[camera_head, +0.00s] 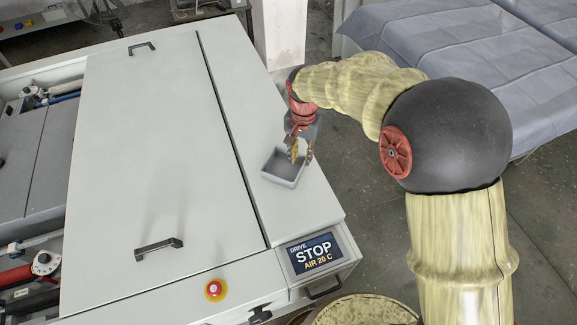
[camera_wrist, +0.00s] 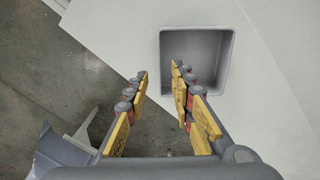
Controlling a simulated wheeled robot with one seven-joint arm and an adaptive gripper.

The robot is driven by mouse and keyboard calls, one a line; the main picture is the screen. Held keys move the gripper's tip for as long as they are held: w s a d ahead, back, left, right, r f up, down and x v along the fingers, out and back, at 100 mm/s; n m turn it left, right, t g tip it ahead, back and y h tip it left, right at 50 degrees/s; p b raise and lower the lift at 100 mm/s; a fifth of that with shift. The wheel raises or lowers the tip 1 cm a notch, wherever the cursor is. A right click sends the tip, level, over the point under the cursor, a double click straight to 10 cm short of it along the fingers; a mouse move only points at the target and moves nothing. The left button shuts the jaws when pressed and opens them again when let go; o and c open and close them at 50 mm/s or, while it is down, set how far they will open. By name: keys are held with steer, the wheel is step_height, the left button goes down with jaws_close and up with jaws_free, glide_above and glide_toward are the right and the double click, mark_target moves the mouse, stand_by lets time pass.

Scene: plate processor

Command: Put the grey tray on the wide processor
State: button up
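The small square grey tray (camera_head: 281,181) is at the right edge of the wide white processor (camera_head: 140,120), over its narrow right-hand panel. I cannot tell for sure whether it rests there. My gripper (camera_head: 301,150) points down at the tray's far right side. In the wrist view, my gripper (camera_wrist: 159,74) is open, with a clear gap between its yellow-padded fingers. The right finger reaches over the hollow of the tray (camera_wrist: 205,80) and the left finger is outside, so they straddle the tray's left wall without visibly closing on it.
A STOP display (camera_head: 315,251) and a red emergency button (camera_head: 214,290) sit at the processor's front. Dark handles (camera_head: 158,247) stand on its large, otherwise clear lid. A cloth-covered table (camera_head: 470,60) is at the back right. A round container (camera_head: 360,310) is at the bottom.

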mark_target(284, 167)
steer(key=shift+d+f, duration=0.2)
steer(key=shift+f, duration=0.9)
step_height(284, 167, down, 6)
steer(key=shift+a+r+p, duration=0.15)
steer(key=shift+p, duration=0.45)
steer(key=shift+c, duration=1.2)
jaws_close()
